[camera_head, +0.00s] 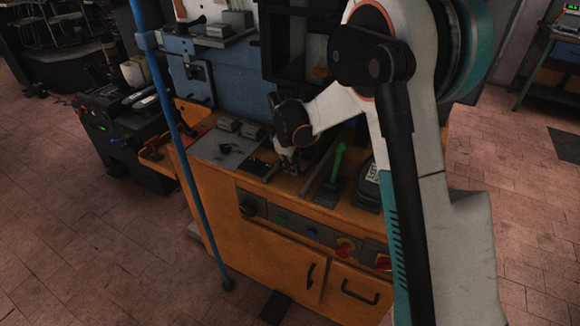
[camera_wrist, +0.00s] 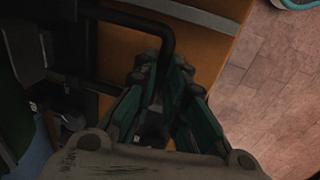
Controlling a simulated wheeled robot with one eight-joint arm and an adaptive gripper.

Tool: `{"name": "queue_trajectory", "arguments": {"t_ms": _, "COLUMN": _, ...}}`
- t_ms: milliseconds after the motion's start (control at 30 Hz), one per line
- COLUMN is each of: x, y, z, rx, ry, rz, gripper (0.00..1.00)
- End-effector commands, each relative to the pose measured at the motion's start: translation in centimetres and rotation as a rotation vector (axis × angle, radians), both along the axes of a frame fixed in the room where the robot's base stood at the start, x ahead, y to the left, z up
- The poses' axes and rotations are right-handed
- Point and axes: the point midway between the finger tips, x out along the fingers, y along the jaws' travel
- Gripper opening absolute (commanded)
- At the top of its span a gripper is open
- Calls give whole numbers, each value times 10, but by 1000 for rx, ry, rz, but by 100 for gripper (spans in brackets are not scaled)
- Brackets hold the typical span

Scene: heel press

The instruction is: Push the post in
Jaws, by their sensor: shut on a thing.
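My gripper (camera_wrist: 157,68) is shut on a black bent bar (camera_wrist: 130,16) in the wrist view. The bar runs across the top and turns down between the two green-sided fingers. Its gripped end is hidden by the fingertips. I cannot tell whether this bar is the post. In the head view my gripper (camera_head: 289,165) is low over the orange machine's top (camera_head: 262,185), small and dark, and what it holds cannot be made out there. The heel press is this orange and blue machine (camera_head: 225,75).
A blue pole (camera_head: 180,130) rises in front of the machine. The tiled floor (camera_head: 90,240) in front is clear.

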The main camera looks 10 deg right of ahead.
Motion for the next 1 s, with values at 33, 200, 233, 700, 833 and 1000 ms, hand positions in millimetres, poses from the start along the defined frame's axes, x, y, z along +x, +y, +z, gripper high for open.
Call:
{"name": "queue_trajectory", "arguments": {"t_ms": 33, "x": 3, "y": -2, "z": 1, "rx": -4, "ry": -8, "rz": -1, "gripper": 0}}
{"name": "queue_trajectory", "arguments": {"t_ms": 200, "x": 4, "y": -3, "z": 2, "rx": -5, "ry": -10, "rz": -1, "gripper": 18}}
{"name": "queue_trajectory", "arguments": {"t_ms": 233, "x": 4, "y": -3, "z": 2, "rx": -5, "ry": -10, "rz": -1, "gripper": 25}}
{"name": "queue_trajectory", "arguments": {"t_ms": 700, "x": 1, "y": -1, "z": 8, "rx": -3, "ry": -5, "rz": 0, "gripper": 31}}
{"name": "queue_trajectory", "arguments": {"t_ms": 833, "x": -2, "y": 1, "z": 26, "rx": -3, "ry": -5, "rz": 0, "gripper": 31}}
{"name": "queue_trajectory", "arguments": {"t_ms": 1000, "x": -7, "y": 5, "z": 61, "rx": -3, "ry": -6, "rz": 0, "gripper": 31}}
